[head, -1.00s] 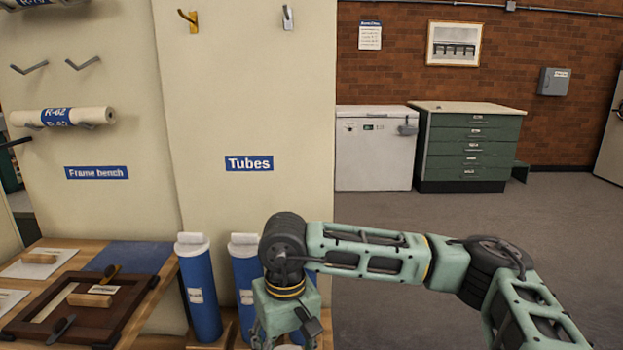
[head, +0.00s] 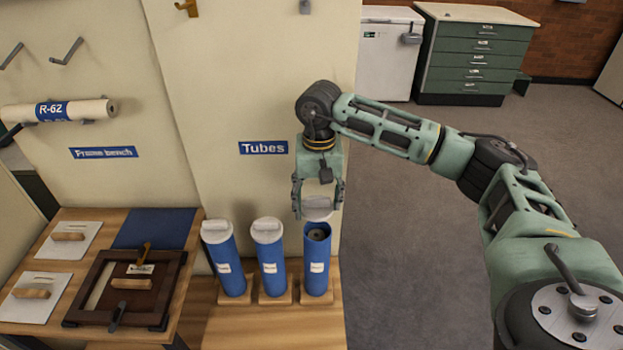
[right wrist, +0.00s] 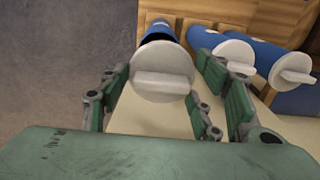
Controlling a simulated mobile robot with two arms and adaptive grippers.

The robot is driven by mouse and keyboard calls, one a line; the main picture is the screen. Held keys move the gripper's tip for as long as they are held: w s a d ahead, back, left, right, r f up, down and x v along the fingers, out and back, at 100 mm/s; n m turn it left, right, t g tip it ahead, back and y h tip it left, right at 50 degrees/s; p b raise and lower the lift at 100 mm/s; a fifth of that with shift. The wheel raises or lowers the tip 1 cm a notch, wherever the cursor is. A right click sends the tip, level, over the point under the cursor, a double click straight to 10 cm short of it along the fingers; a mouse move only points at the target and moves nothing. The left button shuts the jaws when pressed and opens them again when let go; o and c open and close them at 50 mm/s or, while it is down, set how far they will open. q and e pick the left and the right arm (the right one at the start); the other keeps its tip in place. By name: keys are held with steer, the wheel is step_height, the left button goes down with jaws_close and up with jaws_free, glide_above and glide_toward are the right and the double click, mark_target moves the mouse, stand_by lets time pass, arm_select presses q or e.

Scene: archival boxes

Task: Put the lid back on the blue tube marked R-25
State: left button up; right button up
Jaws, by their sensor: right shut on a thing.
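An open blue tube (head: 317,262) stands upright at the right end of a row of three, with something dark inside its mouth. Its small label is too small to read. My right gripper (head: 319,200) is shut on a white lid (head: 318,212) just above this tube, apart from its rim as far as I can tell. In the right wrist view the round lid (right wrist: 162,72) with its grip bar sits between the fingers, and the blue tube (right wrist: 160,28) shows partly behind it. My left gripper is not in view.
Two blue tubes with white lids, the middle one (head: 268,258) and the left one (head: 224,260), stand close beside on wooden bases. A bench with a dark frame (head: 165,290) is at the left. A "Tubes" sign (head: 263,148) is on the panel behind. Grey floor lies free at right.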

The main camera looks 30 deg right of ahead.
steer(key=shift+s+d+f+b, duration=0.1)
steer(key=shift+s+f+b, duration=0.25)
steer(key=shift+b, duration=0.05)
steer(key=shift+f, duration=0.35)
steer(key=shift+w+f+b, duration=0.15)
steer(key=shift+f+b, duration=1.6)
steer(key=shift+f, duration=0.65)
steer(key=shift+f+b, duration=0.15)
steer(key=shift+b, duration=0.55)
stand_by(0.4)
steer(key=o, duration=1)
steer(key=shift+o, duration=0.6)
